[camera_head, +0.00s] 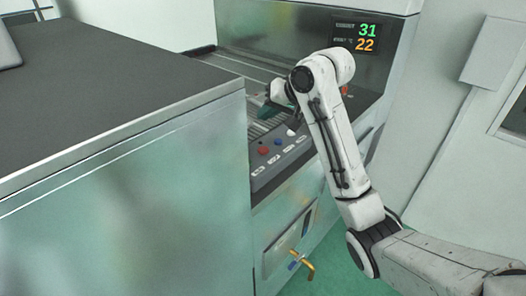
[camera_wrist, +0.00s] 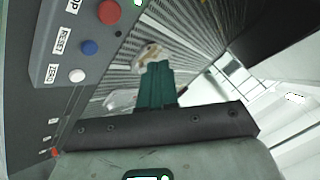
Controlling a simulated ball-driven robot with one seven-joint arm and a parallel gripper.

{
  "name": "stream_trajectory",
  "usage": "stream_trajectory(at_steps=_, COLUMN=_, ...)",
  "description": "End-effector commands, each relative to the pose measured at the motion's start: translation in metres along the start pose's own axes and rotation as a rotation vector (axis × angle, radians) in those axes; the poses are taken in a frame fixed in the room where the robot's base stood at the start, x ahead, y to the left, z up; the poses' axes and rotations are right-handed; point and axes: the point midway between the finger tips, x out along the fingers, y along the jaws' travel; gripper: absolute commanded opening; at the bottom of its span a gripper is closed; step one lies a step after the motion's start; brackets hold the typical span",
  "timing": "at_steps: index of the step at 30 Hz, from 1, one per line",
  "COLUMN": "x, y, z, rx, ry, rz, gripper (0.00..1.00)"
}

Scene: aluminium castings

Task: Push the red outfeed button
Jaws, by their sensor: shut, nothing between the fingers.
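A red button (camera_head: 263,150) is at the near left of the grey control panel (camera_head: 262,180). It also shows in the wrist view (camera_wrist: 109,12), with a label beside it that is cut off and ends in "OP". Another red spot (camera_head: 343,90) shows behind my arm on the machine's far side; I cannot tell whether it is a button, and no outfeed label is readable. My gripper (camera_head: 264,111), with dark green fingers, is over the ribbed surface beyond the panel. In the wrist view the fingers (camera_wrist: 157,66) are together and empty, apart from the red button.
A blue button (camera_wrist: 88,47) labelled RESET and a white button (camera_wrist: 77,76) labelled ZERO line up with the red one. A pale brownish object (camera_wrist: 147,55) shows near my fingertips. A display (camera_head: 356,37) reads 31 and 22. A large dark-topped counter (camera_head: 100,90) stands left.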

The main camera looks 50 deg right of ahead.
Motion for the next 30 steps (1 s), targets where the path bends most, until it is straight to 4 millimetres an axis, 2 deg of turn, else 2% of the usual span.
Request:
stream_trajectory(at_steps=12, x=0.039, y=0.029, z=0.029, rx=0.000, ry=0.001, rz=0.000, gripper=0.00)
stream_trajectory(at_steps=18, x=0.051, y=0.037, z=0.038, rx=0.001, ry=-0.002, rz=0.000, gripper=0.00)
stream_trajectory(at_steps=30, x=0.055, y=0.040, z=0.040, rx=0.000, ry=0.000, rz=0.000, gripper=0.00)
